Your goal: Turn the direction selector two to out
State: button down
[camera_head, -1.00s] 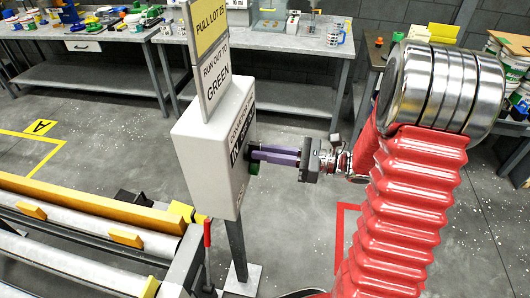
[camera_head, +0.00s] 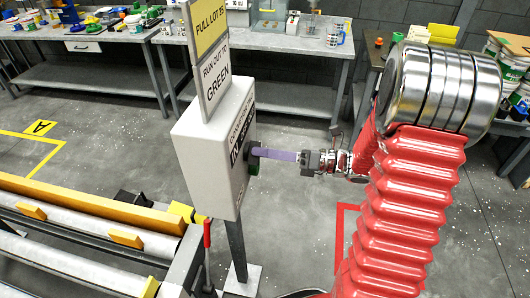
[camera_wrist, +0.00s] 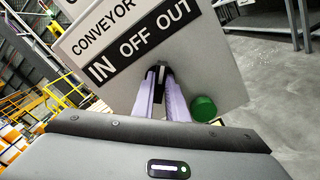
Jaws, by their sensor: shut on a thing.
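The control box (camera_head: 215,150) stands on a post, with a conveyor label and the words IN, OFF and OUT on its face. In the wrist view the label strip (camera_wrist: 140,43) is tilted, rising to the right. The black selector knob (camera_wrist: 158,88) sits below the strip, between the two pale purple fingers of my gripper (camera_wrist: 162,80). My gripper is shut on the knob, which is partly hidden by the fingers. The knob seems to line up between OFF and OUT, but its pointer is not clear. In the head view my gripper (camera_head: 256,152) reaches the box face from the right.
A green button (camera_wrist: 204,108) is on the box face, right of the fingers and close to them. Signs (camera_head: 212,60) stand above the box. A roller conveyor (camera_head: 80,230) is at the lower left. Workbenches (camera_head: 270,45) line the back. The floor right of the post is open.

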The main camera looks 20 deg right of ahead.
jog(key=shift+w, duration=0.1)
dwell(0.4)
jog(key=c, duration=1.8)
grip_release()
jog(key=shift+o, duration=0.2)
jog(key=shift+d, duration=0.15)
jog(key=v, duration=1.3)
jog(key=shift+s+d, duration=0.2)
jog(key=shift+s, duration=0.05)
jog(key=shift+f, duration=0.1)
